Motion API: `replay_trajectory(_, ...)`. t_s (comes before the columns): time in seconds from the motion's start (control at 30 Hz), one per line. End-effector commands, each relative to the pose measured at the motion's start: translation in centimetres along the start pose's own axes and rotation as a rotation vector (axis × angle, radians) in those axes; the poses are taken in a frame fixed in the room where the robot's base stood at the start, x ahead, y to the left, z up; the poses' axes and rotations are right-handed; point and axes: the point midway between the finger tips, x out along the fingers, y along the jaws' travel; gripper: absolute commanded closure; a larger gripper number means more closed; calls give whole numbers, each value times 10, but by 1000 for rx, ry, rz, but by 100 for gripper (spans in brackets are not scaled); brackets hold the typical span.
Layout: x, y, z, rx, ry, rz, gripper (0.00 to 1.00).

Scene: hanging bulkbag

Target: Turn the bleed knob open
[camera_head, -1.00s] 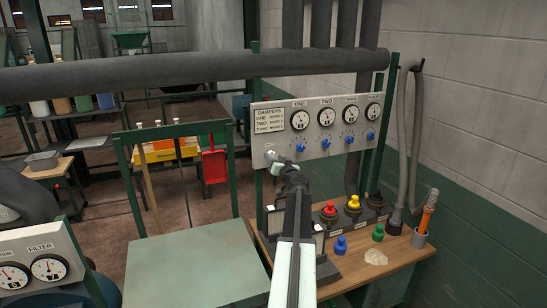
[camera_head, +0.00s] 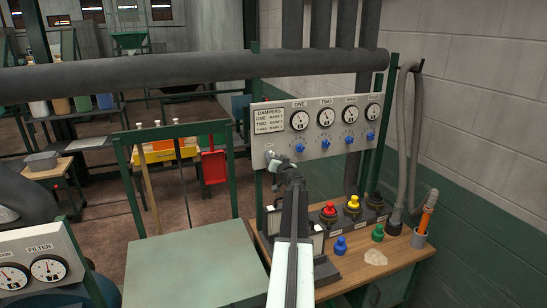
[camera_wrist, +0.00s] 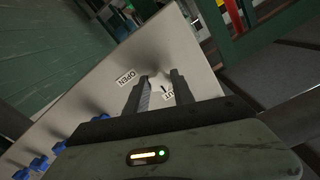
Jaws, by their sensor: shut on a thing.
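The pale damper panel (camera_head: 318,127) stands behind the workbench, with dials and a row of blue knobs (camera_head: 299,148). My arm reaches up to its lower left corner. My gripper (camera_head: 272,163) is at the panel face there, shut on the bleed knob, which the fingers mostly hide. In the wrist view my two dark fingers (camera_wrist: 162,84) point at the panel on either side of the knob. The OPEN label (camera_wrist: 127,77) lies just left of them. A second label, partly covered by the right finger, shows a small dark mark beside it.
A thick grey pipe (camera_head: 190,72) runs above the panel. A green-framed table (camera_head: 195,265) stands to the left.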

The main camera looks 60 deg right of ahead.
Motion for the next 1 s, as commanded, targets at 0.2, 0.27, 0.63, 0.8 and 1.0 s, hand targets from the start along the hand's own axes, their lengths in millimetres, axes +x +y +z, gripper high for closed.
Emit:
replay_trajectory(0.2, -2, 2, 1, 147, -1, 2, 100)
replay_trajectory(0.27, -2, 1, 1, 201, -1, 2, 100)
replay_trajectory(0.63, -2, 2, 1, 553, -1, 2, 100)
replay_trajectory(0.8, -2, 2, 1, 714, -1, 2, 100)
replay_trajectory(1.0, -2, 2, 1, 904, -1, 2, 100)
